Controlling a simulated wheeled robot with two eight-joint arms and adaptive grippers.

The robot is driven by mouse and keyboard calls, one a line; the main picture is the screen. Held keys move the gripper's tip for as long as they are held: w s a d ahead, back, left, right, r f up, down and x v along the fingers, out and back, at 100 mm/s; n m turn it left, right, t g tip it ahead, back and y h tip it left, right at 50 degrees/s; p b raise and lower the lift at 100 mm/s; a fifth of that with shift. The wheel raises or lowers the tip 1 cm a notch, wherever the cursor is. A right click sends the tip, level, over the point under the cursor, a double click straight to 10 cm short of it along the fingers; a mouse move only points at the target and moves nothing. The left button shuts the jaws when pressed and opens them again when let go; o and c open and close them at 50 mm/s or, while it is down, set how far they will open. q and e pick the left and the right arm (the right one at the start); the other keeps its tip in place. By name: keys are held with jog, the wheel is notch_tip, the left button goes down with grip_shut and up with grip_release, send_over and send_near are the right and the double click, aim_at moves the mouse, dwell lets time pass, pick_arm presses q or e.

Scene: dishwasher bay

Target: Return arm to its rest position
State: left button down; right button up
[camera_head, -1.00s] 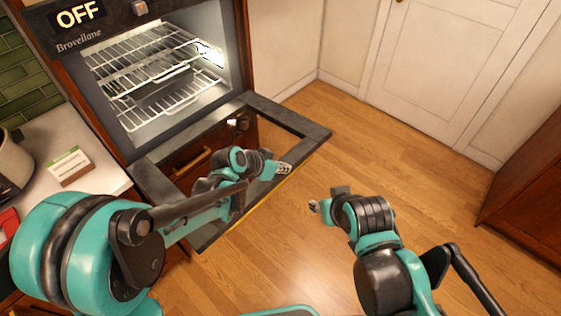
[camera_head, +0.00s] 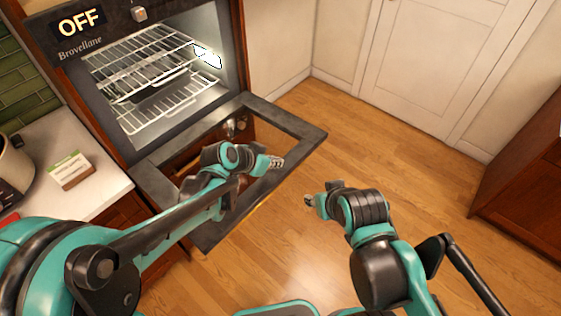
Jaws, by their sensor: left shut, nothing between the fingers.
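My left arm reaches in from the left, and its gripper (camera_head: 276,162) is over the lowered oven door (camera_head: 304,138), near the door's right part. The left gripper is shut with nothing held. My right gripper (camera_head: 308,201) is at the right of the door, above the wooden floor. Its fingers are small and mostly hidden by my wrist, so I cannot tell whether it is open or shut.
The oven (camera_head: 112,117) stands open with wire racks (camera_head: 165,105) inside and an OFF display. A counter (camera_head: 101,168) at left holds a small box (camera_head: 70,170) and a partly cut-off appliance (camera_head: 12,172). The floor (camera_head: 400,165) at right is clear up to the white door (camera_head: 425,60).

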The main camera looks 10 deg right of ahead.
pick_arm(q)
jog(key=p+v, duration=0.1)
jog(key=v, duration=0.5)
pick_arm(e)
jog(key=shift+d+r, duration=0.2)
jog(key=shift+r, duration=0.6)
pick_arm(q)
jog(key=shift+s+r, duration=0.1)
jog(key=shift+s, duration=0.05)
jog(key=s+a+f+n+y+b, duration=0.1)
jog(key=s+a+n+y+b, duration=0.1)
jog(key=a, duration=0.5)
jog(key=s+a+f+n+t+y+b, duration=0.1)
jog(key=s+a+f+n+y+b, duration=0.1)
jog(key=s+a+n, duration=0.2)
jog(key=s+a+f+n+t+y+b, duration=0.1)
jog(key=s+a+f+n+y+b, duration=0.1)
jog(key=s+a, duration=0.6)
jog(key=shift+s+a+n+y+b, duration=0.1)
jog(key=shift+a+n+y+b, duration=0.3)
jog(key=shift+a, duration=0.65)
jog(key=shift+s+a+n+y, duration=0.1)
jog(key=shift+a+n+y, duration=0.1)
jog(key=shift+a+n, duration=0.65)
pick_arm(e)
notch_tip(320, 180, down, 7)
pick_arm(q)
jog(key=shift+a, duration=0.3)
pick_arm(e)
jog(key=shift+c, duration=0.7)
